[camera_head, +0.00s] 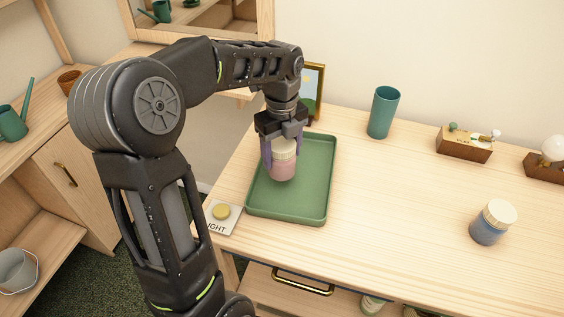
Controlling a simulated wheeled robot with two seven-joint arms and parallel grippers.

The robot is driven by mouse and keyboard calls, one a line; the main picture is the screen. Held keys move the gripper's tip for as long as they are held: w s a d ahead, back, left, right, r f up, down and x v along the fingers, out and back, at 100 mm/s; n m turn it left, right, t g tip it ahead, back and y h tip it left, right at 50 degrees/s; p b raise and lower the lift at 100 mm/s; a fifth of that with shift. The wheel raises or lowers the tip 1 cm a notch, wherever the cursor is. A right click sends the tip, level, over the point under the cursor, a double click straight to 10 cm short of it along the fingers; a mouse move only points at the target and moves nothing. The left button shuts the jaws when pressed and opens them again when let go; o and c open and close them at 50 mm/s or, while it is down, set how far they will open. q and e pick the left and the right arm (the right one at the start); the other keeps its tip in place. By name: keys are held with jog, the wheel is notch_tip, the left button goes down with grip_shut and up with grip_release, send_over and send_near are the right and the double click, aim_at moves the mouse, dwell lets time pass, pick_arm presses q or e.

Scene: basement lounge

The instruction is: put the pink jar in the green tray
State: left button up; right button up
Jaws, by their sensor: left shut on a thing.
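The pink jar (283,170) has a cream lid and is upright over the green tray (292,211). My left gripper (282,155) reaches down from above and is shut on the jar, with a finger on each side near the lid. The jar is within the tray's outline, towards its left side. I cannot tell whether its base touches the tray floor. The rest of the tray is bare. My right gripper is not in view.
A blue jar with a cream lid (492,222) stands at the right of the table. A teal cup (383,112), a picture frame (314,88) and a wooden box (464,146) stand along the back. A yellow button (221,212) is left of the tray. The table's middle is clear.

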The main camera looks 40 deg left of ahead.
aim_at(282, 164)
pick_arm(q)
jog(key=shift+f, duration=1.85)
jog(key=shift+f, duration=0.15)
jog(key=o, duration=1.7)
notch_tip(282, 164, up, 12)
jog(key=shift+r, duration=0.2)
